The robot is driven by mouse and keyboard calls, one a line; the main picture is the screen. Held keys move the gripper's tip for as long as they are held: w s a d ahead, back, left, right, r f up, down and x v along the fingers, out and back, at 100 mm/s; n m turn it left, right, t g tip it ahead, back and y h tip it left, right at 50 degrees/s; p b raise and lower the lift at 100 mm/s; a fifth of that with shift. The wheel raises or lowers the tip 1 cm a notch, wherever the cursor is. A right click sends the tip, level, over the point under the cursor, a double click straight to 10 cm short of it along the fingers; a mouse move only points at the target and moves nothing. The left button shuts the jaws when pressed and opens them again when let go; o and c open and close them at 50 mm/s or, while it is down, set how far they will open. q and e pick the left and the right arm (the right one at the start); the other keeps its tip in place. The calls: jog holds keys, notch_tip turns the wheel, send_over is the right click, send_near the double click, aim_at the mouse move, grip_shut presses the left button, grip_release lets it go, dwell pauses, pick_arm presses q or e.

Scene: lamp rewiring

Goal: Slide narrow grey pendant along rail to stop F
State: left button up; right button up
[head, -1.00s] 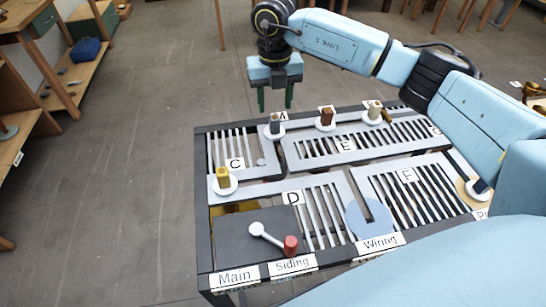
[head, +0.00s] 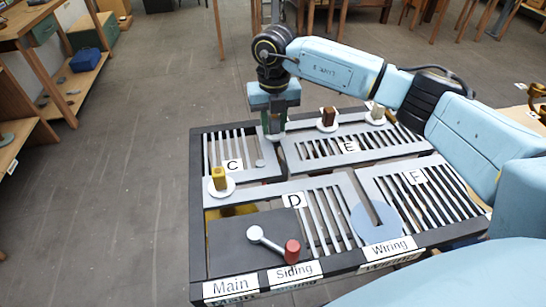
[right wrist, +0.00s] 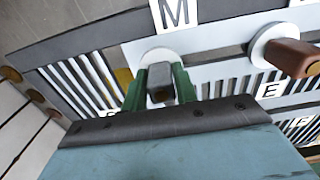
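The narrow grey pendant (right wrist: 159,84) stands on a round white base near the back left of the rail board, left of the brown pendant (head: 327,118). My right gripper (head: 274,128) is lowered around it and hides most of it in the head view. In the right wrist view the green fingers of the right gripper (right wrist: 159,88) stand on both sides of the pendant, apart, with a thin gap showing. Label F (head: 416,177) lies on the slatted panel at the right of the board. My left gripper is not in view.
A yellow pendant (head: 219,180) stands at the left slot and a beige pendant (head: 377,112) at the back right. A blue-grey disc (head: 366,222) with a slot sits between panels D and F. A red-knobbed lever (head: 291,250) is at the front. My right arm spans the back right.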

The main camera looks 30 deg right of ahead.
jog(key=c, duration=0.5)
jog(key=shift+s+a+r+p, duration=0.1)
jog(key=shift+s+a+p, duration=0.1)
jog(key=shift+s+p, duration=0.45)
jog(key=shift+s+a+p, duration=0.15)
jog(key=shift+s+p, duration=0.05)
jog(key=shift+s, duration=0.75)
jog(key=s+p, duration=0.1)
jog(key=s, duration=0.1)
jog(key=s+a, duration=0.1)
jog(key=s, duration=0.1)
jog(key=shift+s+a+p, duration=0.15)
jog(key=shift+s+p, duration=0.25)
jog(key=shift+s+a+p, duration=0.2)
jog(key=shift+s+a, duration=0.05)
jog(key=shift+s, duration=0.7)
jog(key=shift+s+a+p, duration=0.25)
jog(key=shift+s, duration=0.7)
jog(key=shift+s+a+p, duration=0.2)
jog(key=shift+s+a, duration=0.05)
jog(key=shift+s, duration=0.7)
